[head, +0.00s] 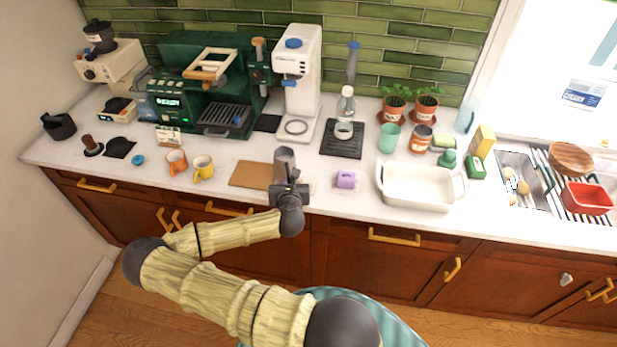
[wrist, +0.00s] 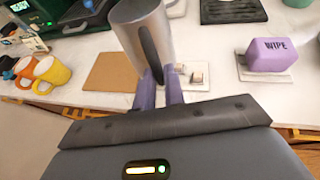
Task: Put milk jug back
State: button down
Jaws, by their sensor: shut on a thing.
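The milk jug, a grey metal cylinder (head: 284,160) with a dark handle, is at the right end of the brown mat (head: 250,175) in the head view. In the wrist view the jug (wrist: 132,32) stands just beyond my fingers, its handle facing me. My gripper (head: 288,185) is at the counter's front edge, shut on the jug's handle; its purple fingertips (wrist: 160,82) show in the wrist view. Its base is partly hidden, and I cannot tell whether it touches the counter.
An orange mug (head: 176,162) and a yellow mug (head: 203,168) stand left of the mat. A purple sponge (head: 346,180) and white baking dish (head: 420,186) are on the right. The green espresso machine (head: 205,85), white grinder (head: 297,75) and black tray (head: 342,140) stand behind.

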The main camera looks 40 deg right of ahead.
jog(key=w+a+f+n+t+y, duration=0.1)
jog(key=a+f+n+y, duration=0.1)
jog(key=a, duration=0.9)
jog(key=w+a+f+n+t+y, duration=0.1)
jog(key=a+n+y, duration=0.4)
jog(key=a, duration=0.6)
jog(key=shift+w+f+t+y, duration=0.3)
jog(key=shift+w+f, duration=0.3)
jog(key=shift+w, duration=0.05)
